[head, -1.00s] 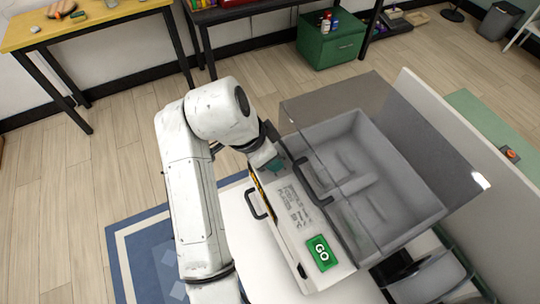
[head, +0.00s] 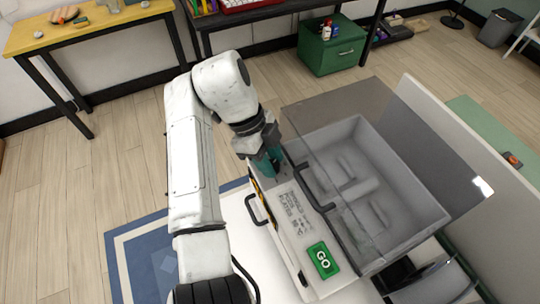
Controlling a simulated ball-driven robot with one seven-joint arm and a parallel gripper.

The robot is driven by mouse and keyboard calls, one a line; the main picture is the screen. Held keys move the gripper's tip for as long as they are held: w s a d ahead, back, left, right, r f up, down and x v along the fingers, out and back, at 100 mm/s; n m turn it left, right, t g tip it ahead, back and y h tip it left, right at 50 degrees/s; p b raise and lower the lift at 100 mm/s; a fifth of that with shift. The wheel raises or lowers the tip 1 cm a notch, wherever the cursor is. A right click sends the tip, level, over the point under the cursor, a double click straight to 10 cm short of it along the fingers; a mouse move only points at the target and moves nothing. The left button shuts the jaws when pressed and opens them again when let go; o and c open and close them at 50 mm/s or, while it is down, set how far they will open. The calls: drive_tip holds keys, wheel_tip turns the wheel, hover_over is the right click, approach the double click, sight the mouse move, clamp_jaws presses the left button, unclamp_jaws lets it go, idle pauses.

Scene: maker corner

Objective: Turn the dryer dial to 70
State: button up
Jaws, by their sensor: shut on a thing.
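The dryer (head: 305,235) is a pale box with a clear lid over a grey tray (head: 345,140), standing on a white table. A green GO button (head: 323,259) is on its near top panel, and a black handle (head: 314,195) is on the lid. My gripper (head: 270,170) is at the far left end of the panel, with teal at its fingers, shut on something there. The dial itself is hidden behind my gripper and wrist, so its setting cannot be read.
A black handle (head: 256,210) sticks out from the dryer's front. A pale partition (head: 470,165) stands right of the dryer. A green cabinet (head: 331,50) and a yellow table (head: 90,27) are at the back. Wood floor between them is clear.

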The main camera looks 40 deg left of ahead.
drive_tip(key=shift+w+m+g, duration=0.1)
drive_tip(key=shift+m+g, duration=0.2)
drive_tip(key=shift+m, duration=0.5)
drive_tip(key=o, duration=1)
drive_tip(key=shift+a+r+p, duration=0.1)
drive_tip(key=shift+p, duration=0.2)
drive_tip(key=p+v, duration=0.2)
drive_tip(key=v, duration=0.8)
drive_tip(key=shift+r, duration=0.3)
drive_tip(key=shift+a, duration=0.15)
